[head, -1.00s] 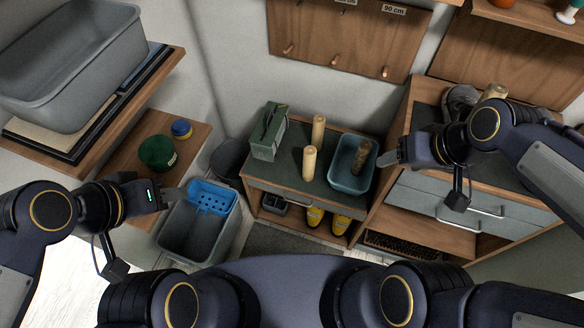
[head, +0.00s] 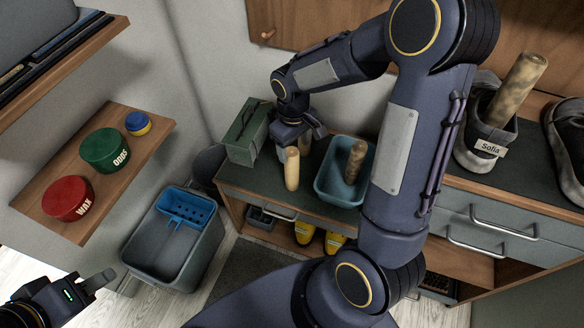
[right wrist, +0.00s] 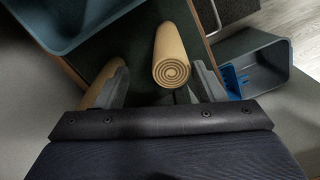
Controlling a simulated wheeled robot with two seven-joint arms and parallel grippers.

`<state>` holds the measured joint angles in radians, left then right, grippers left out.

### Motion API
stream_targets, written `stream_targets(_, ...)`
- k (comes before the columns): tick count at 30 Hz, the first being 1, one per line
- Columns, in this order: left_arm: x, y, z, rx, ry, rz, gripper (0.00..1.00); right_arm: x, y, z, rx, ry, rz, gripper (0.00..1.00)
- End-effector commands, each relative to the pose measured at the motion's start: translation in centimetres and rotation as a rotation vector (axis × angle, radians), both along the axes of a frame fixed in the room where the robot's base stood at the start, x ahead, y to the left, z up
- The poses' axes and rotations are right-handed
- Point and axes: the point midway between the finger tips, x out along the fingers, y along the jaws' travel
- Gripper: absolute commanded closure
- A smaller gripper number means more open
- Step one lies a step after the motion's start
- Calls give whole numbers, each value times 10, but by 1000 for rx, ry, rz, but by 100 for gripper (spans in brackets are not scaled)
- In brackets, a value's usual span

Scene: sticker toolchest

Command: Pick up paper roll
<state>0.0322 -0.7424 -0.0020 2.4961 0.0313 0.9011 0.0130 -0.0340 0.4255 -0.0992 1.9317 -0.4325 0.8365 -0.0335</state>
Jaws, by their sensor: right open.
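A plain beige paper roll (head: 292,170) stands upright near the front of the dark-topped bench; its spiral end and side show in the right wrist view (right wrist: 172,62). A second beige roll (head: 304,143) stands behind it, partly hidden by my right gripper; it shows beside the left finger in the right wrist view (right wrist: 100,88). My right gripper (head: 302,138) is open above the bench by the rolls. In the right wrist view the front roll lies in line with the gap between its fingers (right wrist: 162,88). My left gripper (head: 100,281) is low at the left, away from the rolls; its jaw opening is unclear.
A blue basin (head: 331,190) holding a patterned brown roll (head: 355,160) stands right of the rolls. A green box (head: 246,133) stands left. Another patterned roll (head: 517,88) sits in a shoe (head: 477,153). A grey bucket (head: 150,253) is on the floor.

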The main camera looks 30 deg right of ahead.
Motion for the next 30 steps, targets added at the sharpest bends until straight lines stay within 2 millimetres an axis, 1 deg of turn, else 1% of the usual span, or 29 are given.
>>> stream_targets(7,0,0,-16,0,0,0,64,3,1,-35,0,4,0,37)
stream_targets(10,0,0,-19,0,0,0,64,3,1,-48,1,3,-1,37)
stream_targets(12,0,0,-20,0,0,0,64,3,1,-51,2,1,0,37)
stream_targets(18,0,0,-19,0,0,0,64,3,1,-50,2,0,-1,37)
stream_targets(27,0,0,-19,0,0,0,64,2,0,-49,4,-2,-1,76)
stream_targets(29,0,0,-19,0,0,0,64,2,0,-49,4,-2,-1,84)
stream_targets(30,0,0,-19,0,0,0,64,2,0,-49,4,-3,-1,85)
